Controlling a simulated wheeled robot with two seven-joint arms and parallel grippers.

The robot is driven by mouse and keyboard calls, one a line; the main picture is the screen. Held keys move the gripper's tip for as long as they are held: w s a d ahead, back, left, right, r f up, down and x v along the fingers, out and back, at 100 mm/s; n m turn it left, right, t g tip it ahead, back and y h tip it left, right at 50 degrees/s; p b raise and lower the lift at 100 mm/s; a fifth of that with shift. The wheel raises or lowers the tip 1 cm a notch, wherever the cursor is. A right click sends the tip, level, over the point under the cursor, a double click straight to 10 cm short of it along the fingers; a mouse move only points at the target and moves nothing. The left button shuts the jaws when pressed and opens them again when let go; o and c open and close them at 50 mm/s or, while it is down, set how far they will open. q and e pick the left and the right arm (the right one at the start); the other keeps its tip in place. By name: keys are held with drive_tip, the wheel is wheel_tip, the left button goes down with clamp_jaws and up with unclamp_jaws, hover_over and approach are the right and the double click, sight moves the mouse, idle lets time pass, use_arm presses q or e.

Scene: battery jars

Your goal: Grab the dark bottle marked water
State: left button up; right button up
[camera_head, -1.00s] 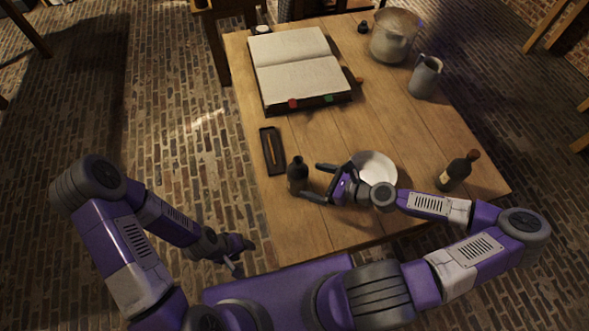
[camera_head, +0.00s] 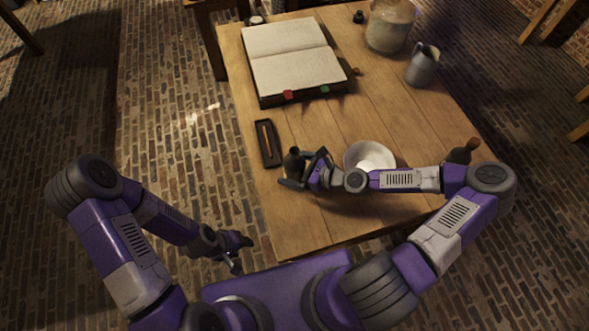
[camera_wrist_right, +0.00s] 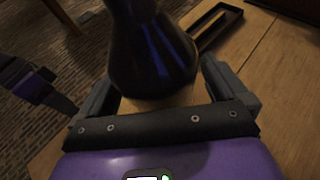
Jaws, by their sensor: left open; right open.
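A dark bottle (camera_head: 293,159) stands upright near the left front of the wooden table. In the right wrist view the dark bottle (camera_wrist_right: 150,55) stands between my right gripper's fingers, slightly beyond them; no writing on it is readable. My right gripper (camera_head: 301,171) is open around the bottle from its right side, and I see no firm contact. Another dark bottle (camera_head: 463,152) with a brown top stands at the right edge, partly hidden behind my right arm. My left gripper (camera_head: 235,254) is open and empty, off the table's left front.
A white bowl (camera_head: 370,154) sits just behind my right forearm. A narrow dark tray (camera_head: 266,146) lies left of the near bottle. An open book (camera_head: 291,60), a grey jug (camera_head: 422,66) and a large pot (camera_head: 390,27) stand farther back. The front table area (camera_head: 310,220) is clear.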

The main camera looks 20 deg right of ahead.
drive_tip(key=shift+c, duration=0.2)
drive_tip(key=c, duration=1.2)
drive_tip(key=shift+c, duration=0.6)
drive_tip(key=shift+r, duration=0.15)
